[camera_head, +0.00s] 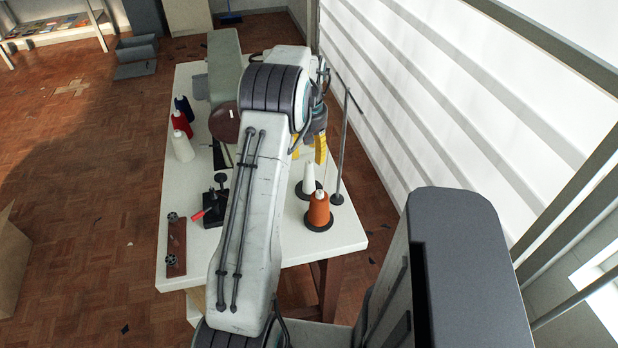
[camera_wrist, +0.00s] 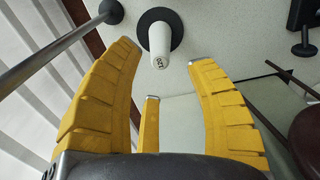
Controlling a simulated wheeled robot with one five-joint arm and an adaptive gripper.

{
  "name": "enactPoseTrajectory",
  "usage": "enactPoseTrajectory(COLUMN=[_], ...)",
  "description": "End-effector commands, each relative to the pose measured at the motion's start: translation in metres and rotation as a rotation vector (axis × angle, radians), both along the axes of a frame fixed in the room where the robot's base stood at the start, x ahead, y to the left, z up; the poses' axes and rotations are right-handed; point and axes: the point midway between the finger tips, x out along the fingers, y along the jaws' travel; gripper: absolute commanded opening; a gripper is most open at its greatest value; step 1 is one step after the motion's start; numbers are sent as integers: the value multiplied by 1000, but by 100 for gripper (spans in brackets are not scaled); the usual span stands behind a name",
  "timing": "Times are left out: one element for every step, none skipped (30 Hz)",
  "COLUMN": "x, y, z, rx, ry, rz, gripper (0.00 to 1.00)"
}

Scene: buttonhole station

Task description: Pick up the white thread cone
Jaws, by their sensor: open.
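The white thread cone (camera_head: 309,179) stands upright on a dark round base near the right edge of the table in the head view. In the wrist view, the white cone (camera_wrist: 159,42) sits on its black disc, top toward the camera, between and beyond the fingertips. My gripper (camera_head: 319,148) has yellow fingers and is partly hidden by my arm in the head view. In the wrist view, my gripper (camera_wrist: 163,58) is open and empty, its three fingers spread apart. No finger appears to touch the cone.
An orange cone (camera_head: 318,212) stands just in front of the white one. A thin metal pole (camera_head: 344,150) rises close on its right, and also shows in the wrist view (camera_wrist: 60,50). Red, blue and white bottle-like cones (camera_head: 182,147) stand at the table's left. The table's front right corner (camera_head: 340,240) is clear.

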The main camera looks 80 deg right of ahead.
Motion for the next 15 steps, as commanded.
enactPoseTrajectory(x=[0,0,0,0,0,0,0,0,0,0,0,0,0,0,0], y=[2,2,2,2,2,2,2,2,2,2,1,1,1,1,1], z=[-7,-10,-15,-19,-23,-27,-30,-33,-35,-37,-39,-40,-41,-41,-42], rx=[5,5,4,4,4,4,3,2,2,2,1,1,1,0,0], ry=[0,0,0,0,0,0,0,0,0,0,-1,0,0,0,0], rz=[0,0,0,0,0,0,0,0,0,0,0,0,0,0,0], gripper=[51,51,51,51,51,51,51,51,51,51,51,51,51,51,51])
